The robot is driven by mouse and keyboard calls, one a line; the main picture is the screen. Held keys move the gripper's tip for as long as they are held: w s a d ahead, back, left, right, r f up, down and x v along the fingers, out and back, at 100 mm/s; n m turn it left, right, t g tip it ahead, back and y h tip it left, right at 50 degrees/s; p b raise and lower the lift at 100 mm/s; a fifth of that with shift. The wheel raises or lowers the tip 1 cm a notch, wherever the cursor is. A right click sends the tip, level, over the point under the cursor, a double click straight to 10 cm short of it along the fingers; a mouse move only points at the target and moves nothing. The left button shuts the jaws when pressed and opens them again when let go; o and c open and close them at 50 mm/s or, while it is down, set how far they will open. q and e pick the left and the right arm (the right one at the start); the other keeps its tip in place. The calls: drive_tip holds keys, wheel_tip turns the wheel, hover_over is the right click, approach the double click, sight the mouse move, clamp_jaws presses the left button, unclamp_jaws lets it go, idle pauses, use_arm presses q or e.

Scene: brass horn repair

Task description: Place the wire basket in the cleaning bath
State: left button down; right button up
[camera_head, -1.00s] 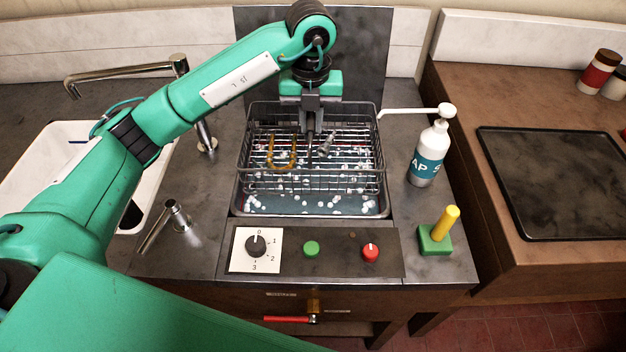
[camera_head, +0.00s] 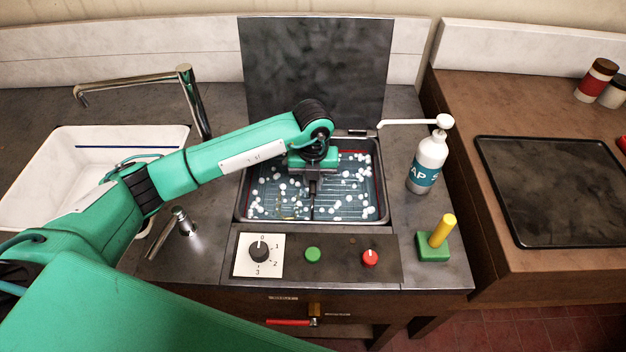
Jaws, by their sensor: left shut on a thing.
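The cleaning bath (camera_head: 383,213) is a metal-rimmed tank set in the counter, filled with blue liquid and white bubbles. The wire basket (camera_head: 345,190) is down inside the bath, its wires showing faintly under the liquid and foam. Something yellowish shows dimly in it at the lower left. My left gripper (camera_head: 313,192) points down into the bath near its middle and is shut on the wire basket; its fingertips are hard to make out at the liquid. My right gripper is not in view.
A control panel with a dial (camera_head: 259,250), green button (camera_head: 313,254) and red button (camera_head: 370,258) lies in front. A soap bottle (camera_head: 427,165) and a yellow-handled green block (camera_head: 435,246) stand right. A dark raised lid (camera_head: 315,70) stands behind; a sink (camera_head: 60,160) is left.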

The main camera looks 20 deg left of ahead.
use_arm(q)
drive_tip(key=shift+f, duration=0.2)
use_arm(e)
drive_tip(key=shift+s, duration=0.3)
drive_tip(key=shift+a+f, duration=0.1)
use_arm(q)
drive_tip(key=c, duration=1.4)
unclamp_jaws()
drive_tip(key=shift+f, duration=0.1)
drive_tip(key=shift+o, duration=0.2)
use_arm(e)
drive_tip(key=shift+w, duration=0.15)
